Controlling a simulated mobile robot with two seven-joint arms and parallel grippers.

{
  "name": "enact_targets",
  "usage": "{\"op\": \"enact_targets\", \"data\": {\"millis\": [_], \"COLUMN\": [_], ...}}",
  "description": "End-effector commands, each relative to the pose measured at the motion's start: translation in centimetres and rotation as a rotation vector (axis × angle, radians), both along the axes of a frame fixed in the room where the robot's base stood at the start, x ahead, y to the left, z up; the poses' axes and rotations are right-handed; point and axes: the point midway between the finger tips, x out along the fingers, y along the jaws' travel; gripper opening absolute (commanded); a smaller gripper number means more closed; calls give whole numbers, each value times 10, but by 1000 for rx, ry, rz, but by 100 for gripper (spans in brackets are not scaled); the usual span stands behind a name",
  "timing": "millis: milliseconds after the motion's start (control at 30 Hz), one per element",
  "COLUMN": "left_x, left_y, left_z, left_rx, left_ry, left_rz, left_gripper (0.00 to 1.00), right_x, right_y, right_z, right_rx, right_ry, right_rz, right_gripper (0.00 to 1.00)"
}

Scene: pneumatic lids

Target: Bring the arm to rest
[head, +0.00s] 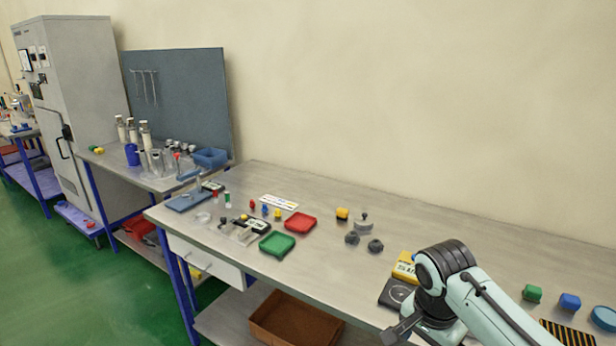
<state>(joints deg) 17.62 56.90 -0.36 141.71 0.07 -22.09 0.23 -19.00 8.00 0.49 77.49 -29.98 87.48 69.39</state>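My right arm comes in from the lower right corner, pale green with dark joints. Its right gripper (398,331) is at the bottom edge of the head view, over the front edge of the long workbench (335,255). The gripper is small and partly cut off by the frame, so I cannot tell if its fingers are open or shut. I see nothing clearly held in it. My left arm and gripper are not in view.
Near the arm are a yellow device (404,266), a dark scale-like plate (396,293), a green block (532,293) and a blue block (569,302). Red (300,223) and green (277,244) trays lie farther left. The bench's middle front is clear.

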Motion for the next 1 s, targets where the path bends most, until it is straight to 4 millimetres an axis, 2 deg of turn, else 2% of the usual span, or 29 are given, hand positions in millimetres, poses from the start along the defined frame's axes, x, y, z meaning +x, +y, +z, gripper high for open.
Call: {"op": "enact_targets", "data": {"millis": [33,167,200,267,300,367,400,467,500,567,600,700,800,900,1000], "left_x": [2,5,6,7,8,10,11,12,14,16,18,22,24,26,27], "left_y": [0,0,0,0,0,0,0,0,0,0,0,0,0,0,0], "left_z": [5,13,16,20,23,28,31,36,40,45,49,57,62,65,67], "left_rx": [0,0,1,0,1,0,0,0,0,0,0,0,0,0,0], "left_ry": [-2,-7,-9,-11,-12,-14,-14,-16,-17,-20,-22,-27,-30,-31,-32], "left_rz": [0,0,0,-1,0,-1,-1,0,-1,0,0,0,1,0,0], "left_gripper": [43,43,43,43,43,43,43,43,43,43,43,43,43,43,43], "right_x": [10,23,22,18,11,-3,-16,-40,-59,-92,-114,-167,-209,-235,-248], "right_y": [10,30,36,44,49,57,61,67,71,76,78,83,84,84,84], "right_z": [-40,-122,-149,-192,-221,-263,-291,-330,-354,-386,-402,-430,-441,-445,-446], "right_rx": [9,72,97,142,175,229,265,317,351,394,415,442,443,434,425], "right_ry": [48,95,110,129,139,151,156,159,157,152,145,132,124,121,120], "right_rz": [71,233,278,345,385,439,468,503,522,541,549,559,567,574,581], "right_gripper": [80,80,80,80,80,80,80,80,80,80,80,80,80,80,80]}}
